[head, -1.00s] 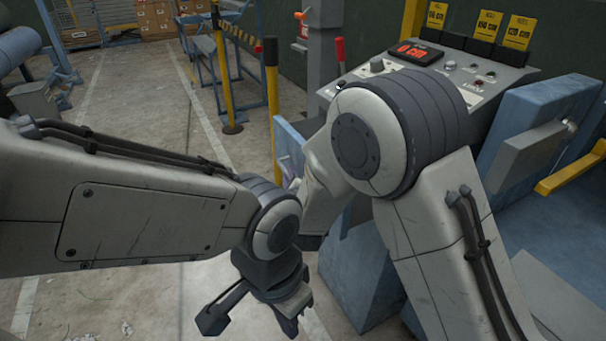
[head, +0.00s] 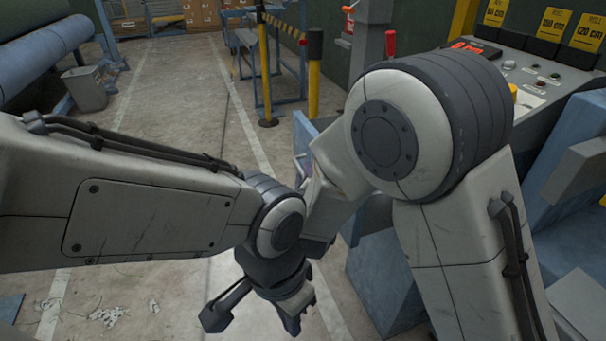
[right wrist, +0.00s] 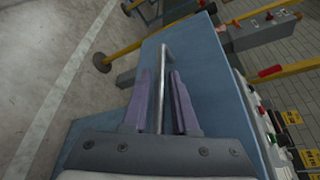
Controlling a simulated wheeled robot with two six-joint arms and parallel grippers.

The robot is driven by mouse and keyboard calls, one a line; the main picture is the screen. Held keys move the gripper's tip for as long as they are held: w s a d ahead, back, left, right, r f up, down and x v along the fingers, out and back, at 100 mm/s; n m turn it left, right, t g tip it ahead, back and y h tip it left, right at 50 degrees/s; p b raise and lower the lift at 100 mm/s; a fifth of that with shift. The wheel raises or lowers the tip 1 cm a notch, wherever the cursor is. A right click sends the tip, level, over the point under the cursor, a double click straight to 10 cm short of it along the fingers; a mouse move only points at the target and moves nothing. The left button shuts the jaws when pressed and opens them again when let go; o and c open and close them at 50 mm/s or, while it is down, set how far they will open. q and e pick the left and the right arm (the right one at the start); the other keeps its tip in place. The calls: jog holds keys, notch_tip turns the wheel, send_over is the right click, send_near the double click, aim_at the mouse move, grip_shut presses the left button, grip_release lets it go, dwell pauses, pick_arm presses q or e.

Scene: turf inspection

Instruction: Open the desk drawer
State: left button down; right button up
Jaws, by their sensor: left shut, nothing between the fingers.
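A blue panel (right wrist: 205,70) with a long metal bar handle (right wrist: 165,60) fills the middle of the right wrist view; it looks like the drawer front. My right gripper (right wrist: 162,72) is open, one purple-grey finger on each side of the bar, with gaps showing between fingers and bar. In the head view my right arm hides most of that gripper; part of the blue desk (head: 385,270) shows beside and below the arm. My left gripper (head: 292,322) is low in the head view, shut and empty, pointing down above the floor, apart from the desk.
A control console (head: 530,80) with buttons and yellow tags stands at the right. Yellow posts (head: 314,92) and a blue rack (head: 275,60) stand behind the desk. A grey bin (head: 85,88) is at the far left. The concrete floor (head: 180,110) in the middle is clear.

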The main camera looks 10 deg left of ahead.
notch_tip(320, 180, up, 5)
jog(key=shift+w+p, duration=0.1)
jog(key=shift+p, duration=0.45)
jog(key=s+d+r, duration=0.5)
jog(key=d+r, duration=0.1)
jog(key=d, duration=0.4)
jog(key=shift+s+d, duration=0.15)
jog(key=shift+d, duration=0.1)
